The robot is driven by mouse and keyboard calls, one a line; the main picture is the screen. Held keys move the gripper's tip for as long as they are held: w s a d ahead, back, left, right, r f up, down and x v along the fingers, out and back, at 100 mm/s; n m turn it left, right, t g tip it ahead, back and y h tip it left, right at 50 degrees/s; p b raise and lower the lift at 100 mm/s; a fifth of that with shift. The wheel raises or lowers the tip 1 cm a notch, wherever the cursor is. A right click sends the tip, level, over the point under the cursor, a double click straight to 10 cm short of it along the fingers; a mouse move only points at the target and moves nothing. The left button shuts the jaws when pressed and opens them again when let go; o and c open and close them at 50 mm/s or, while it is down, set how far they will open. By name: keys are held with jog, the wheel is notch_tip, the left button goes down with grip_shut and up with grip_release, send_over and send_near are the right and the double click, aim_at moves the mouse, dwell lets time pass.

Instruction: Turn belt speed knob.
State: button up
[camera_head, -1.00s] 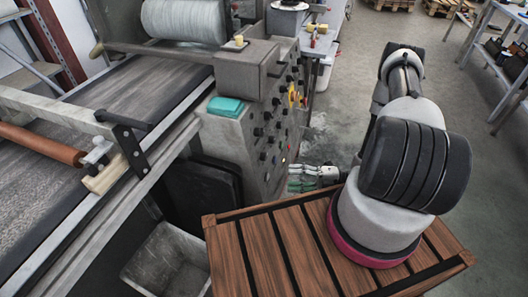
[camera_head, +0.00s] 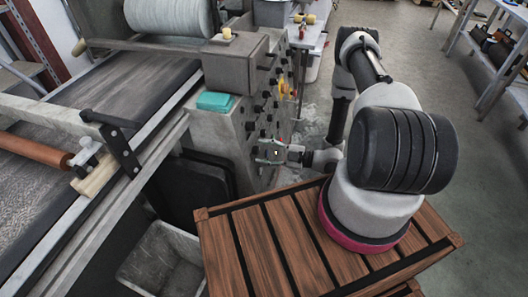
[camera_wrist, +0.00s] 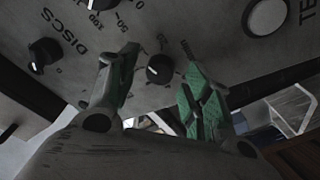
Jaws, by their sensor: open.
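The control panel (camera_head: 262,118) is the grey side face of the machine and bears several black knobs. In the wrist view, a black knob (camera_wrist: 160,68) with a white pointer mark sits between the fingertips of my gripper (camera_wrist: 157,76). The fingers have green pads and stand apart on either side of the knob; I cannot tell whether they touch it. The knob's own label is partly hidden, so I cannot tell whether it is the belt speed knob. In the head view, my gripper (camera_head: 268,150) is close to the panel's lower part.
Another knob (camera_wrist: 43,55) sits near the "DISCS" lettering at left. A large pale round button (camera_wrist: 266,15) is at upper right. A teal box (camera_head: 214,101) lies on the machine's ledge. A grey bin (camera_head: 165,262) stands below. Floor at right is open.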

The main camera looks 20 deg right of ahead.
jog(key=shift+w+a, duration=0.1)
jog(key=shift+a, duration=0.05)
jog(key=c, duration=1)
jog(key=shift+c, duration=0.2)
jog(key=shift+n, duration=0.3)
